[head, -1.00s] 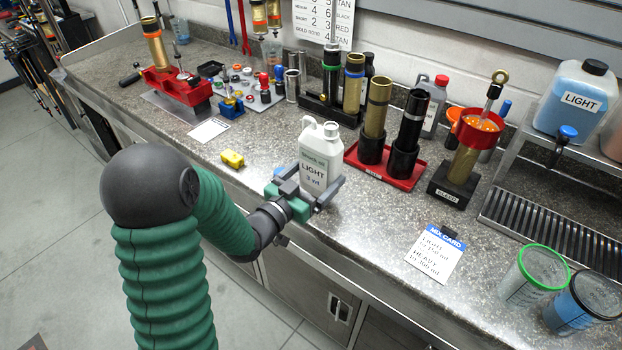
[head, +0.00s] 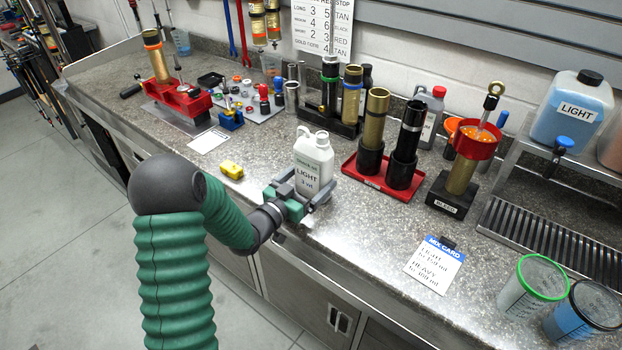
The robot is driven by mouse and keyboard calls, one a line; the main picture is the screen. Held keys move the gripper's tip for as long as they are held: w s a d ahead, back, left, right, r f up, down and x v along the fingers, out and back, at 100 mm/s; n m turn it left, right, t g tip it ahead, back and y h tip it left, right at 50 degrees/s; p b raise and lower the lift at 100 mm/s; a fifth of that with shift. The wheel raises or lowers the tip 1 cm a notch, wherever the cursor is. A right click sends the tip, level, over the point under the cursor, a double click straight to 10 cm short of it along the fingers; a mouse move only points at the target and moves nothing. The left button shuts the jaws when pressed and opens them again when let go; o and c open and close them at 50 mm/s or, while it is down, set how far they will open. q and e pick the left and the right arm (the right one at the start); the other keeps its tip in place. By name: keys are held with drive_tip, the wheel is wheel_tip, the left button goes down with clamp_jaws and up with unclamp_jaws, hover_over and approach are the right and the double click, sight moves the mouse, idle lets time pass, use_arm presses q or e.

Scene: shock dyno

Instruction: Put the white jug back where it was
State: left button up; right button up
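The white jug (head: 313,165), labelled LIGHT, is upright near the front edge of the bench. It has a white cap and a handle on its left. My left gripper (head: 309,184) reaches in from the front left, with one finger on each side of the jug's lower body. It looks shut on the jug. The fingers and palm hide part of the jug's base, so I cannot tell whether it touches the bench top. My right gripper is not in view.
A red tray (head: 346,171) with dark-based tubes stands right of the jug. A yellow block (head: 231,170) lies to the left. The mix card (head: 435,265) and two measuring cups (head: 532,286) (head: 588,310) are at right. Bench top is clear between the jug and the card.

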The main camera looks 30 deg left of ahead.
use_arm(q)
drive_tip(key=shift+o, duration=0.2)
drive_tip(key=shift+a, duration=0.1)
drive_tip(key=shift+s+a, duration=0.1)
drive_tip(key=shift+s, duration=0.1)
drive_tip(key=s, duration=1.1)
drive_tip(key=shift+s+a, duration=0.3)
drive_tip(key=shift+a, duration=0.05)
